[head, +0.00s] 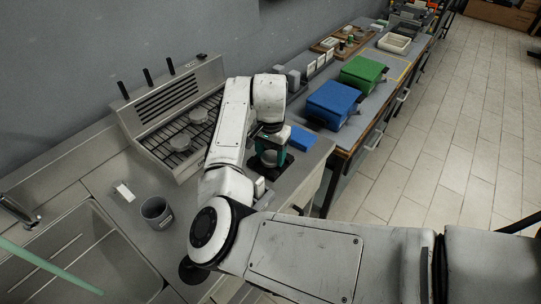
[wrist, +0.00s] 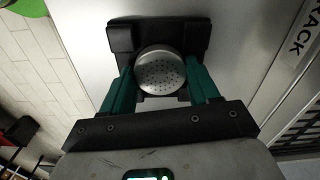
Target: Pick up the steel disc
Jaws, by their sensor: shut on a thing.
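A round steel disc (wrist: 160,72) with a perforated face shows in the wrist view between the two teal fingers of my gripper (wrist: 159,88). My gripper is shut on it, with one finger at each side. A black block-like shape (wrist: 122,38) shows around and beyond the disc; I cannot tell whether it belongs to my gripper. In the head view my gripper (head: 269,147) is over the right end of the steel counter, pointing down, and the disc (head: 269,158) shows small and partly hidden at its fingers.
A grey cup (head: 156,212) stands near the sink (head: 85,258). A blue box (head: 333,103) and a green box (head: 363,71) stand on the bench beyond.

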